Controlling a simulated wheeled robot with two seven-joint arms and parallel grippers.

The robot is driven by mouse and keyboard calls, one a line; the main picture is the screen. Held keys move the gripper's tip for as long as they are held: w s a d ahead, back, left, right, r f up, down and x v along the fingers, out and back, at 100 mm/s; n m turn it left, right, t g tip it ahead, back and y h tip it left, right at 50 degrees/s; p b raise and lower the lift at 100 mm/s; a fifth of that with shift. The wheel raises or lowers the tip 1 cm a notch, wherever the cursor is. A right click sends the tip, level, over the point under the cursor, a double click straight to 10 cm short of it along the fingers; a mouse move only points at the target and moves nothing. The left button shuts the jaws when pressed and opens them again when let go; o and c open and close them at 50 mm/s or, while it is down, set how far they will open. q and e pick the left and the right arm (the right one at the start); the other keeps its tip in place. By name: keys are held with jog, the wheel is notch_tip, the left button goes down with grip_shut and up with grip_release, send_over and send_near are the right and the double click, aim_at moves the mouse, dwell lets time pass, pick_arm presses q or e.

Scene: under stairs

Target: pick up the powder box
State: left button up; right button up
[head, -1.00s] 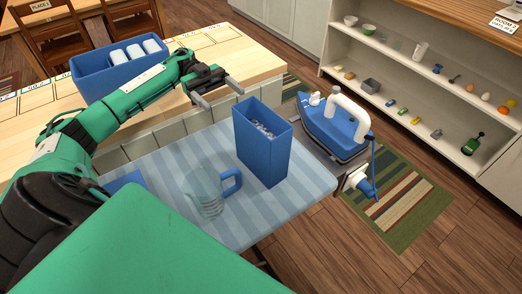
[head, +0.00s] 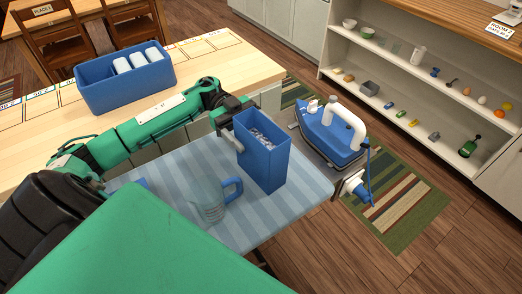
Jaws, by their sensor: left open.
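The powder box is most likely the tall blue open-topped box (head: 264,165) with whitish contents, standing upright on the striped ironing board (head: 290,205). My left gripper (head: 238,135) is open at the box's upper left edge. One finger shows in front of the left side; the other is hidden, so I cannot tell whether the jaws straddle the wall or touch it. My right gripper is not in view.
A clear measuring jug with a blue handle (head: 232,188) stands just left of the box. A blue and white iron (head: 325,132) sits to its right. A blue bin (head: 108,92) with white items is on the wooden counter (head: 215,62). Shelves stand at the right.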

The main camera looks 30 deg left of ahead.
pick_arm(q)
jog(key=shift+s+d, duration=0.15)
jog(key=shift+d, duration=0.15)
jog(key=c, duration=0.7)
grip_shut()
jog(key=shift+r, duration=0.2)
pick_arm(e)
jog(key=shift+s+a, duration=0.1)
pick_arm(q)
notch_tip(320, 180, up, 19)
jog(key=b, duration=0.1)
jog(key=shift+r, duration=0.2)
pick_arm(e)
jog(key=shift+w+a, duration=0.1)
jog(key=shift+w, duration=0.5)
pick_arm(q)
jog(key=shift+r, duration=0.1)
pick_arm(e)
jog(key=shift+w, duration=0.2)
